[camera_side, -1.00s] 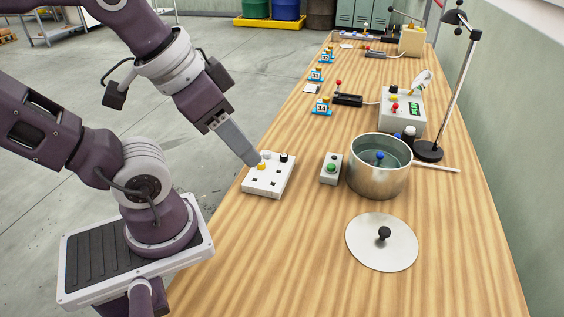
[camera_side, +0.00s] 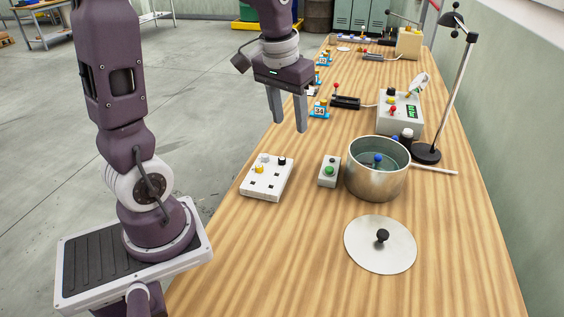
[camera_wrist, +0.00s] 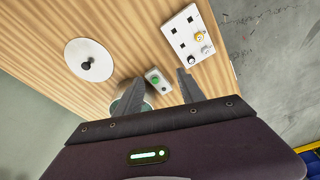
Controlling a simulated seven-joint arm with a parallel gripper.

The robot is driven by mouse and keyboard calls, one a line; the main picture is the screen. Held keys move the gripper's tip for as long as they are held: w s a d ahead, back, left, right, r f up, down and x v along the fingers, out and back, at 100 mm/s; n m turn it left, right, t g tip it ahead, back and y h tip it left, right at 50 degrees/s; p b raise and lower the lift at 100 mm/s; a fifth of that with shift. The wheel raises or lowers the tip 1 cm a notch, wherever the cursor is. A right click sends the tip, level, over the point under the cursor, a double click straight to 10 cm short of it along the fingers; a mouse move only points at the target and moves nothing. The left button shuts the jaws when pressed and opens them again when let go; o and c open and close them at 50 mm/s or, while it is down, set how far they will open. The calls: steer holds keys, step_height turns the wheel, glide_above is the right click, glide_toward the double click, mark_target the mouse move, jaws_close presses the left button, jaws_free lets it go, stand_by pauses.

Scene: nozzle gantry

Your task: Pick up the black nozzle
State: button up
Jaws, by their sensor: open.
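The black nozzle (camera_side: 282,161) stands in the far right corner of the white holder block (camera_side: 262,190). A yellow nozzle (camera_side: 259,169) and a grey-white nozzle (camera_side: 265,158) stand in the same block, and its other holes look empty. In the wrist view the black nozzle (camera_wrist: 192,60) is just beyond the tip of the right finger. My gripper (camera_side: 288,126) is open and empty, fingers pointing down, raised above and beyond the block in the side view. In the wrist view my gripper (camera_wrist: 158,77) has its fingers well apart.
A round lid (camera_side: 380,258) lies in front. Bare wood lies around the block.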

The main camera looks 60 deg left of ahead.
mark_target(282, 158)
steer(key=w+a+f+n, duration=0.1)
steer(key=a+f, duration=0.2)
steer(key=f, duration=0.1)
steer(key=w+a+f+g, duration=0.1)
steer(key=a+f, duration=0.3)
steer(key=w+a+f+n+g, duration=0.1)
steer(key=a+f, duration=0.2)
steer(key=shift+w+a+f+n+h, duration=0.25)
steer(key=shift+a+f+n+h, duration=0.05)
steer(key=shift+a+f, duration=0.1)
steer(key=f, duration=0.4)
steer(key=w+f, duration=0.1)
steer(key=f, duration=0.2)
steer(key=shift+a, duration=0.2)
jaws_close()
